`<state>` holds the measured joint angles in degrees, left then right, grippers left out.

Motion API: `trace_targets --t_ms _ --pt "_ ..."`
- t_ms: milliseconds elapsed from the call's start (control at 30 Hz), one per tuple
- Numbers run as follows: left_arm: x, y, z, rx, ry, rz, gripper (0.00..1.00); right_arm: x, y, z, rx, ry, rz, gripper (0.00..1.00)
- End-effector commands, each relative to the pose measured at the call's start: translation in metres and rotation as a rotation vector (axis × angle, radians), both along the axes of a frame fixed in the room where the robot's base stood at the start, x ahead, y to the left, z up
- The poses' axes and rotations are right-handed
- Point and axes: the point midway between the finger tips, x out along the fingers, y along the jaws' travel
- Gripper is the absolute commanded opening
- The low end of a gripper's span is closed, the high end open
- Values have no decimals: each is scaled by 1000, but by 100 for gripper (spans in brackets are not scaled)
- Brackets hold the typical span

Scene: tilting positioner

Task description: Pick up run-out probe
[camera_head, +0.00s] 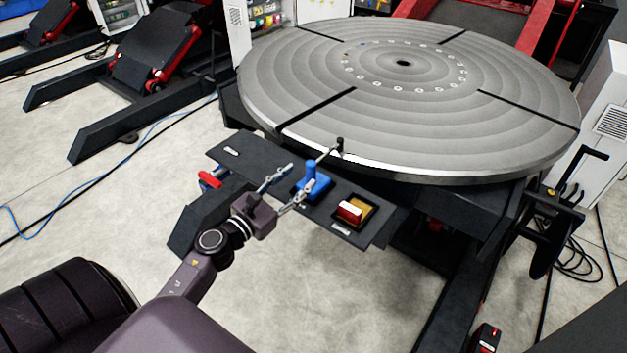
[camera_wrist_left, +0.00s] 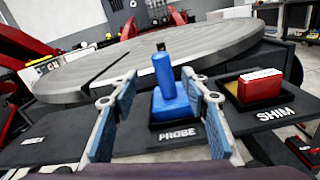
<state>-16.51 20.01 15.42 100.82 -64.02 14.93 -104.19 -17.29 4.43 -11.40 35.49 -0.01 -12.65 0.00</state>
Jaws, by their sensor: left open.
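The run-out probe (camera_head: 311,181) is blue, with an upright cylindrical grip on a blocky base. It sits in a black holder labelled PROBE on the dark shelf in front of the round table. In the left wrist view the probe (camera_wrist_left: 167,88) stands between my gripper's fingers, a little beyond them. My left gripper (camera_head: 285,184) is open, with one finger on each side of the probe's near side; its fingers also show in the left wrist view (camera_wrist_left: 157,115). I cannot tell whether either finger touches it. My right gripper is not in view.
A red block (camera_head: 350,212) sits in a yellow-lined tray labelled SHIM, right of the probe. The large grey round table (camera_head: 420,120) rises just behind the shelf (camera_head: 238,158). A thin rod with a dark tip (camera_head: 339,146) stands near its rim. A red-handled item (camera_head: 210,179) is at the shelf's left.

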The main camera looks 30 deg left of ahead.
Motion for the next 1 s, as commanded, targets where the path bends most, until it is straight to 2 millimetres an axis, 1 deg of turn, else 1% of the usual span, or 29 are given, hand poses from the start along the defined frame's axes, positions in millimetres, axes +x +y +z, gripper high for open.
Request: trace_targets --t_ms 100,267,467,600,733,933,967,1000 --pt "12 -2 3 8 -2 -4 42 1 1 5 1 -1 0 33" --pt "27 -4 4 4 -2 -3 42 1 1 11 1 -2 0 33" --pt "52 -8 12 0 -3 -2 42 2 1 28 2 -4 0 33" --pt "67 -10 8 0 -1 -1 42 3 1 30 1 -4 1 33" --pt "74 -11 7 1 -1 -2 42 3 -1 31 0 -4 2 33" --pt "74 -11 7 1 0 -3 42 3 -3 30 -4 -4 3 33" --pt "74 -11 7 1 0 -3 41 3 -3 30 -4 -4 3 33" --pt "74 -11 7 1 -1 -2 37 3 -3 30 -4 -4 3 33"
